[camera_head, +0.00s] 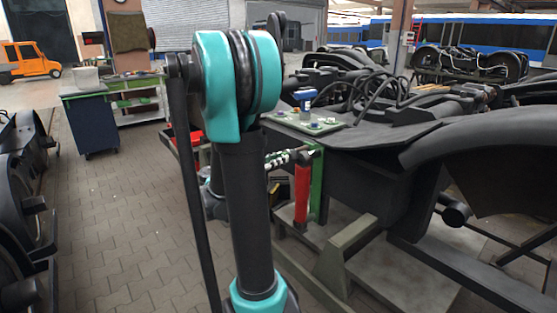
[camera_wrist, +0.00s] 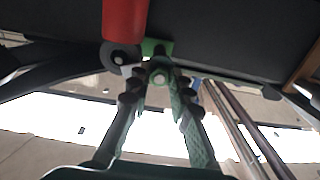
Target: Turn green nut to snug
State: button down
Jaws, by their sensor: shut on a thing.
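The green nut (camera_wrist: 159,76) shows in the wrist view between the tips of my gripper (camera_wrist: 160,83). The two fingers close in on it from left and right, and my gripper is shut on it. A pale round end shows in the nut's middle. A green bracket (camera_wrist: 157,46) is just behind the nut. In the head view my gripper (camera_head: 290,158) is partly hidden behind my arm and reaches the upper end of the green bracket (camera_head: 317,185). The nut cannot be made out there.
A red cylinder (camera_head: 302,190) stands beside the bracket and hangs close above the fingers in the wrist view (camera_wrist: 125,18). The dark bogie (camera_head: 370,145) bears a pale tray (camera_head: 325,128) with a blue-and-white item (camera_head: 306,98). Paved floor (camera_head: 115,225) is free at left.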

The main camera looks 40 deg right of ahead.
jog(key=shift+f, duration=0.1)
dwell(0.4)
jog(key=c, duration=1.4)
grip_release()
jog(key=shift+o, duration=0.2)
jog(key=shift+a, duration=0.1)
jog(key=s+a, duration=0.1)
jog(key=a, duration=1)
jog(key=shift+a, duration=0.4)
